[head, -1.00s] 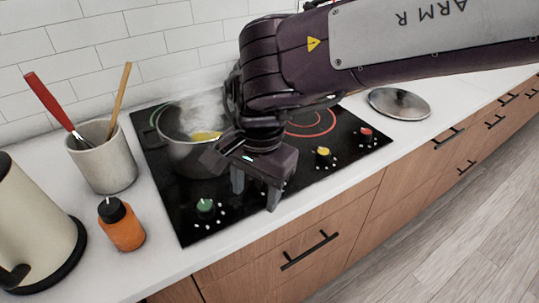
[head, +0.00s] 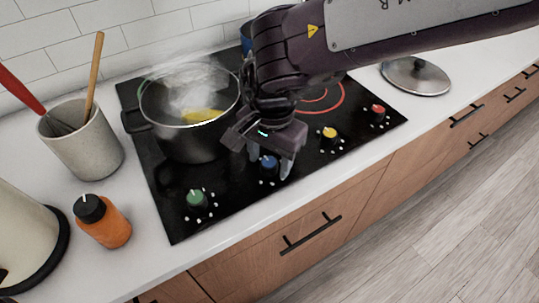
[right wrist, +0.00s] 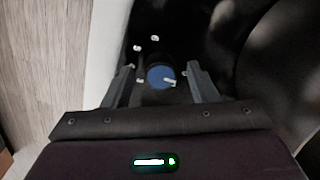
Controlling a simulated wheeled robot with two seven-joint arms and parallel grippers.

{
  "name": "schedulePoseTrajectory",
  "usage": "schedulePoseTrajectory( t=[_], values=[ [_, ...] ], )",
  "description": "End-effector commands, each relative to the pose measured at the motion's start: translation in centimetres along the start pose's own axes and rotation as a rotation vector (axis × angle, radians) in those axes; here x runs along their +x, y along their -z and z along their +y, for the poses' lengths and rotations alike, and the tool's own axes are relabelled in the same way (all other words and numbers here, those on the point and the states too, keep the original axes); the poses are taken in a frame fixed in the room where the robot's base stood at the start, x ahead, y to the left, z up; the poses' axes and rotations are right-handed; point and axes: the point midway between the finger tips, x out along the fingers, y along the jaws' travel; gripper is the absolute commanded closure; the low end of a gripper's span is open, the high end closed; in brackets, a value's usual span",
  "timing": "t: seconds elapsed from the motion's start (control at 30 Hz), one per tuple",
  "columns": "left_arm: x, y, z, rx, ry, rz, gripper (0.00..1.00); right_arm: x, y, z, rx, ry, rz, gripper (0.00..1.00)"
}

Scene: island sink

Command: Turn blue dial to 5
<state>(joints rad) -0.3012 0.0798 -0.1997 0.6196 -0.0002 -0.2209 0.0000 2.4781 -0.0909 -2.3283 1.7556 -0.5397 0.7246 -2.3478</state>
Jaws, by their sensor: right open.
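The blue dial (head: 268,164) is on the front strip of the black cooktop (head: 225,205). It also shows in the right wrist view (right wrist: 160,77) as a round blue knob with a white pointer mark and white dots beside it. My right gripper (head: 270,172) is over the blue dial, pointing down, with its fingers apart. In the right wrist view the fingers (right wrist: 160,85) stand on either side of the dial, with gaps between, so it is not gripped. The numbers by the dots are too small to read. My left gripper is not in view.
Green (head: 197,198), yellow (head: 329,134) and red (head: 376,111) dials sit along the same front strip. A steaming pot (head: 190,135) with something yellow stands just behind left. An orange bottle (head: 107,224), a utensil crock (head: 85,150) and a lid (head: 415,76) are on the counter.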

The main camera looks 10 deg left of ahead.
Motion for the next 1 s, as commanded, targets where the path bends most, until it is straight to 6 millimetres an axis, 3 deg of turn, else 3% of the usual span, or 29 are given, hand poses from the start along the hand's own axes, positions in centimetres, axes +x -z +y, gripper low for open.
schedulePoseTrajectory(
  t=[0.1, 0.23, 0.57, 1.0],
  values=[
    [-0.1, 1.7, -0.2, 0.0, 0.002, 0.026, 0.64, 0.1, 0.0, 0.0, 0.0, 0.0, 0.0, 0.47],
    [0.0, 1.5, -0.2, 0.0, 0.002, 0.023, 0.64, 0.1, 0.0, 0.0, 0.0, 0.0, 0.0, 0.47],
    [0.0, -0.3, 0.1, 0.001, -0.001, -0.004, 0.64, 0.1, 0.0, 0.0, 0.0, 0.0, 0.0, 0.9],
    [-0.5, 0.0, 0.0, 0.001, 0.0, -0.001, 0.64, 0.0, 0.0, 0.0, 0.094, 0.0, 0.001, 0.91]
  ],
)
